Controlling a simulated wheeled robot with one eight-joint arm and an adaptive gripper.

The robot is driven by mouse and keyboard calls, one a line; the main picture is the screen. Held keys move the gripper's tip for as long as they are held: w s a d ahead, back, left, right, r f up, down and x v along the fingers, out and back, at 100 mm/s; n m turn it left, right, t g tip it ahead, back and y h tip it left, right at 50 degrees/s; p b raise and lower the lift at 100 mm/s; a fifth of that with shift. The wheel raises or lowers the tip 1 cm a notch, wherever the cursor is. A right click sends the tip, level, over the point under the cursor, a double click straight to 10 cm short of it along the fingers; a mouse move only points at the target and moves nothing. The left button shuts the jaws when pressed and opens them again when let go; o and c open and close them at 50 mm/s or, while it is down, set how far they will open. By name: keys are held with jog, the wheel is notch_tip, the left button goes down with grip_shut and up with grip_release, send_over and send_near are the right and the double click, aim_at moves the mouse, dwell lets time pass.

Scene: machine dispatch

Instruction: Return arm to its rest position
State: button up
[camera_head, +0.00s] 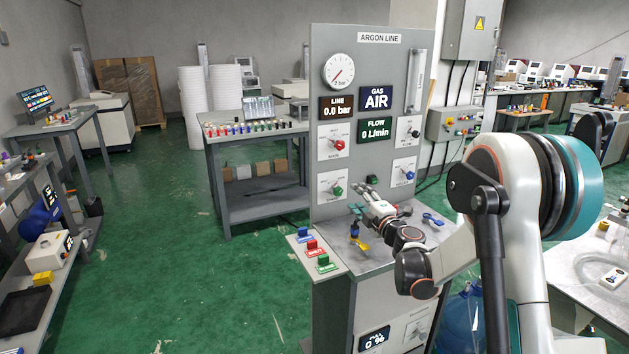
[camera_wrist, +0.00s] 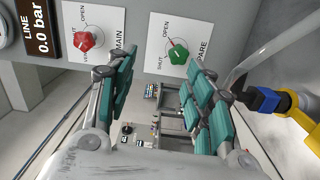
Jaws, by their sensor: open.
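My gripper (camera_wrist: 162,88) is open and empty in the wrist view, with teal pads on both fingers. It is in front of the argon line panel. A red knob marked MAIN (camera_wrist: 84,41) is beyond the left finger, and a green knob marked SPARE (camera_wrist: 178,52) is beyond the right finger. My arm reaches there from the right.
A blue and yellow valve (camera_wrist: 285,104) is close to the right finger. Red, blue and green pieces (camera_head: 313,247) sit on a side ledge at the panel's left. A table of small bottles (camera_head: 240,131) stands behind. The green floor at left is clear.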

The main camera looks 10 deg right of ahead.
jog(key=s+d+r+m+h, duration=0.3)
jog(key=s+r+m+h, duration=0.3)
jog(key=r, duration=0.5)
jog(key=s+d+r+m+g+h, duration=0.25)
jog(key=s+m, duration=0.65)
jog(key=s, duration=0.6)
jog(key=s+a+f+m+g+y, duration=0.1)
jog(key=s+a+f+g, duration=0.1)
jog(key=s, duration=0.7)
jog(key=s+a+f+m+g+y, duration=0.1)
jog(key=s+a+f+m+g, duration=0.1)
jog(key=s+f, duration=0.4)
jog(key=s+a+f+m+g+y, duration=0.1)
jog(key=s+a+f+g, duration=0.3)
jog(key=s, duration=0.9)
jog(key=shift+a+f+m+y, duration=0.35)
jog(key=shift+a+f+m, duration=0.2)
jog(key=shift+a, duration=0.3)
